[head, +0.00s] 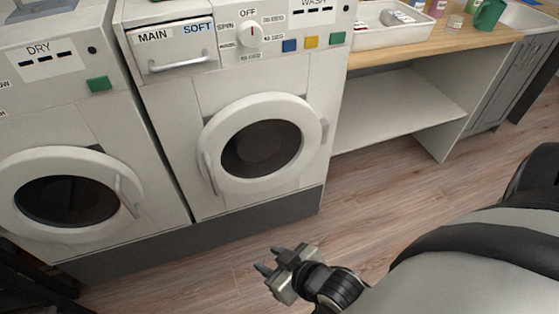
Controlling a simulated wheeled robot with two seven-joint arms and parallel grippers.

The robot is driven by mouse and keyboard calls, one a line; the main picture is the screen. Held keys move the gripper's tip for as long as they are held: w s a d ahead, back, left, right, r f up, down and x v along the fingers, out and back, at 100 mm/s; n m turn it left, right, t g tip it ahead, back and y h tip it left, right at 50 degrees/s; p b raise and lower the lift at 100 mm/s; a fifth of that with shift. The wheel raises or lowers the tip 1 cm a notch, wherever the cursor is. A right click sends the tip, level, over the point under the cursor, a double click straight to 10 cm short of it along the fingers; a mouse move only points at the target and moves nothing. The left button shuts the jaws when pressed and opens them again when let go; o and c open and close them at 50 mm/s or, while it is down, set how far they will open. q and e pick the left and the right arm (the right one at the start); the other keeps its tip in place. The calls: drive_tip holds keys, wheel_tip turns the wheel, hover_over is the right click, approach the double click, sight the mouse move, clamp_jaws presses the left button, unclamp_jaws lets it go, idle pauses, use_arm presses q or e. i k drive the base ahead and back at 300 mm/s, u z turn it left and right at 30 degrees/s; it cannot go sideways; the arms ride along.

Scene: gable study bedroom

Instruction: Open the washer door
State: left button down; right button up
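The washer (180,100) is the white machine in the middle, with a WASH label and a MAIN/SOFT drawer at its top. Its round door (220,135) has a white ring and dark glass and looks shut. A pale bar handle (209,173) is on the left side of the door ring, and a small hinge-like piece is on the right. My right gripper (270,261) is low in front of the washer, below and right of the door. It points left, its two dark fingertips apart with nothing between them, and it is clear of the door. My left gripper is not in view.
A dryer (100,135) labelled DRY stands left of the washer, its round door shut. A wooden counter (430,45) with an open shelf (390,110) is on the right, with a white tray (372,22) and a green jug (488,14). The wooden floor (400,190) in front is clear.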

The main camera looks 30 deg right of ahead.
sight(257, 143)
drive_tip(key=z, duration=1.2)
drive_tip(key=i, duration=0.4)
drive_tip(key=u, duration=0.05)
drive_tip(key=k, duration=0.35)
drive_tip(key=u, duration=0.7)
drive_tip(key=i, duration=0.5)
